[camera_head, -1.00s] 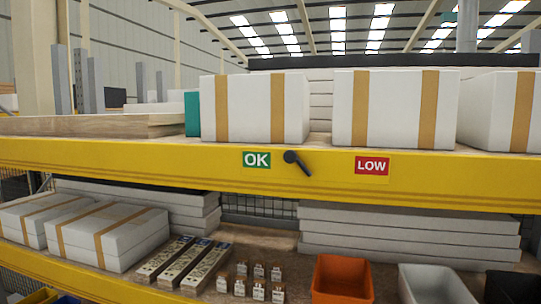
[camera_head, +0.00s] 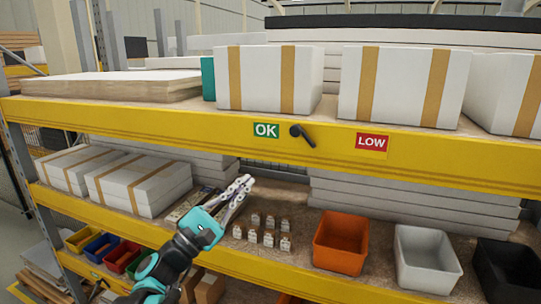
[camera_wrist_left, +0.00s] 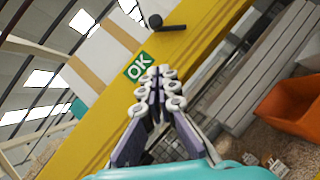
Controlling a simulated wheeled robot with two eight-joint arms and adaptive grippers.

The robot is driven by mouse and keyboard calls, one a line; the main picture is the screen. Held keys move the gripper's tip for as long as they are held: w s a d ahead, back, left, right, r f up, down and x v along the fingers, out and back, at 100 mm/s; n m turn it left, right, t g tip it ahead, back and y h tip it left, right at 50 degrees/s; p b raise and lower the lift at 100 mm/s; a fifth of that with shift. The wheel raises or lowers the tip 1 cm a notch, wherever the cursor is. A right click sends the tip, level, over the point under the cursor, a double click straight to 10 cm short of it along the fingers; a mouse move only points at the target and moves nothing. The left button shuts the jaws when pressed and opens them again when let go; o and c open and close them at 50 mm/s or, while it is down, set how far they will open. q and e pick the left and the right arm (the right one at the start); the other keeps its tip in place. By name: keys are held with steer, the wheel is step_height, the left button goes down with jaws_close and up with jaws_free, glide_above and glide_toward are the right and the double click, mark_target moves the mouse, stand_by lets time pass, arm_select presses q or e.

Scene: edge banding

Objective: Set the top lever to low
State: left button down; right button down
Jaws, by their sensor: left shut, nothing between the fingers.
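The top lever (camera_head: 302,135) is a small black handle on the yellow upper beam (camera_head: 210,122), between the green OK label (camera_head: 266,130) and the red LOW label (camera_head: 371,142). Its knob is at the left, beside OK, and the arm slants down to the right. In the left wrist view the lever (camera_wrist_left: 160,23) shows beyond the fingertips, near the OK label (camera_wrist_left: 138,66). My left gripper (camera_head: 244,183) is shut and empty, below and left of the lever, apart from it. In the left wrist view its fingers (camera_wrist_left: 159,75) are together. My right gripper is not in view.
White taped boxes (camera_head: 268,80) stand on the upper shelf above the beam. The lower shelf holds several small bottles (camera_head: 268,222), an orange bin (camera_head: 341,242), a white bin (camera_head: 426,258) and a black bin (camera_head: 508,270). The space before the lever is clear.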

arm_select(q)
steer(key=p, duration=0.2)
glide_toward(304, 138)
steer(key=w+a, duration=0.2)
steer(key=w, duration=0.1)
steer(key=d+r, duration=0.1)
steer(key=r, duration=0.1)
steer(key=d+r+p, duration=0.1)
steer(key=shift+d+r, duration=0.3)
steer(key=shift+r, duration=0.1)
steer(key=shift+w, duration=0.15)
steer(key=shift+r+p, duration=0.1)
steer(key=shift+p, duration=0.2)
steer(key=shift+r+m+g, duration=0.1)
steer(key=shift+m+g, duration=0.3)
steer(key=shift+m, duration=0.2)
